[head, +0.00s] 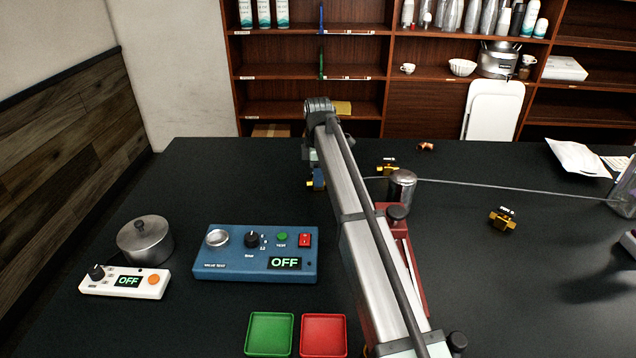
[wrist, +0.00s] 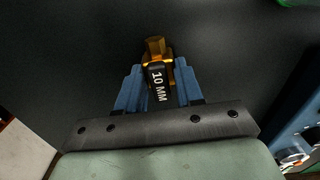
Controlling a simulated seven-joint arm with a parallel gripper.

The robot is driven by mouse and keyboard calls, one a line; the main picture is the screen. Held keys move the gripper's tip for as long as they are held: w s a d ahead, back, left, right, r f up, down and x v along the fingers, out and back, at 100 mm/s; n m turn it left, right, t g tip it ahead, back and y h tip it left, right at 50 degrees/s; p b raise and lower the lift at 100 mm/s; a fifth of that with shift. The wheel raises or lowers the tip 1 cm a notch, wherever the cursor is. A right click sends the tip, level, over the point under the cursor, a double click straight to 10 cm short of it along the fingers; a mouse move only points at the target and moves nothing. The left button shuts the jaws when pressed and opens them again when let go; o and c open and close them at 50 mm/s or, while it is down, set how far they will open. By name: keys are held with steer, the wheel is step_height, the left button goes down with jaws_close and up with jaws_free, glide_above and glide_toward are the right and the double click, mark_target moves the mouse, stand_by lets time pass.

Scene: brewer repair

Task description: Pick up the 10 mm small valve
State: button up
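The 10 mm small valve (wrist: 158,75) is brass with a black part lettered "10 MM". It sits between the blue fingers of my gripper (wrist: 158,82) in the wrist view, with both fingers close against its sides. In the head view, my gripper (head: 316,180) is over the back middle of the black table, and a bit of brass (head: 310,184) shows at its fingers. My arm hides part of that area. Whether the valve touches the table cannot be told.
A blue tester (head: 215,269) reading OFF, a white control box (head: 95,287) with a metal pot (head: 145,240), and green (head: 269,317) and red (head: 323,318) trays lie in front. Other brass valves lie at the back (head: 387,168) and right (head: 503,221). A metal canister (head: 402,187) stands beside my arm.

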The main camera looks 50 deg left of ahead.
jaws_close()
